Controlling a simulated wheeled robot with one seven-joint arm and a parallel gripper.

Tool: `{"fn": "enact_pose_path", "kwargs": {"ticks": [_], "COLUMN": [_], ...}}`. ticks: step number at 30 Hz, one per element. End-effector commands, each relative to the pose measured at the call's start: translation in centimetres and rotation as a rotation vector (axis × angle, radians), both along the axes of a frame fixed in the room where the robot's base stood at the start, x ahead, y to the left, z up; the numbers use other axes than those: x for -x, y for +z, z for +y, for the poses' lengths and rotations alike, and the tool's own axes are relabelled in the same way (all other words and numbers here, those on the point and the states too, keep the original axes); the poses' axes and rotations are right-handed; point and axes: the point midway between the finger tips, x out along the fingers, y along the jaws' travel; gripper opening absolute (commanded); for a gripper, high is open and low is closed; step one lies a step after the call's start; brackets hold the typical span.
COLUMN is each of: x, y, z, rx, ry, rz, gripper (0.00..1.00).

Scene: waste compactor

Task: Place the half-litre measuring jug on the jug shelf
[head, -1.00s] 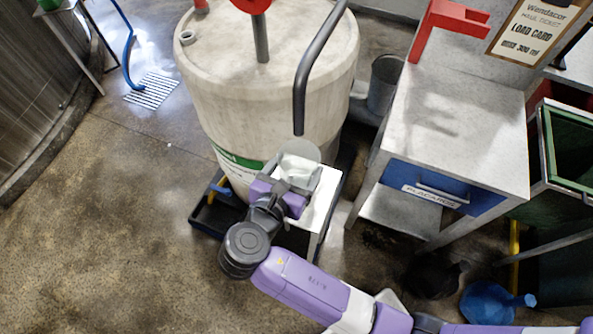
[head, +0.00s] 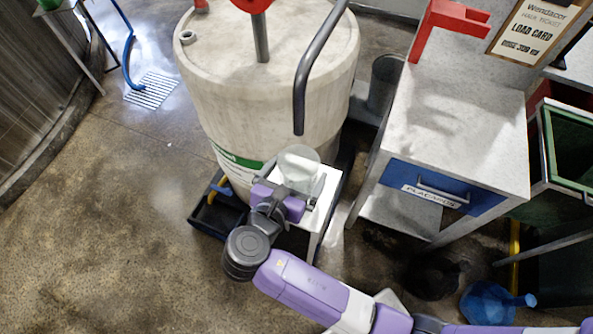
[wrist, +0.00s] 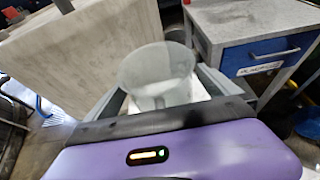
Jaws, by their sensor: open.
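The measuring jug (head: 298,160) is a clear, pale, wide-mouthed vessel. It stands roughly upright at the small white shelf (head: 322,200) in front of the big tank. Whether its base rests fully on the shelf is hidden. In the wrist view the jug (wrist: 157,72) is between the two grey fingers, with the white shelf surface partly showing around its lower part. My gripper (head: 296,183) is open around the jug's near side, and its fingers also show in the wrist view (wrist: 160,92). Contact between fingers and jug cannot be told.
A pale tank (head: 265,90) stands close behind the shelf, with a dark hanging pipe (head: 300,95) above. A grey cabinet with a blue placard drawer (head: 432,188) is to the right. A black tray (head: 215,215) lies at left.

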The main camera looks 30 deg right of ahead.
Motion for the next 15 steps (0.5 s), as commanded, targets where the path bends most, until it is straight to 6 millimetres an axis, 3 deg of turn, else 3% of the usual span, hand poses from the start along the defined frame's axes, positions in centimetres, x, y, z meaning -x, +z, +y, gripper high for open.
{"fn": "enact_pose_path", "kwargs": {"ticks": [15], "x": [4.9], "y": [3.5], "z": [7.0], "rx": [-0.002], "ry": [0.004], "rz": [-0.002], "gripper": [1.00]}}
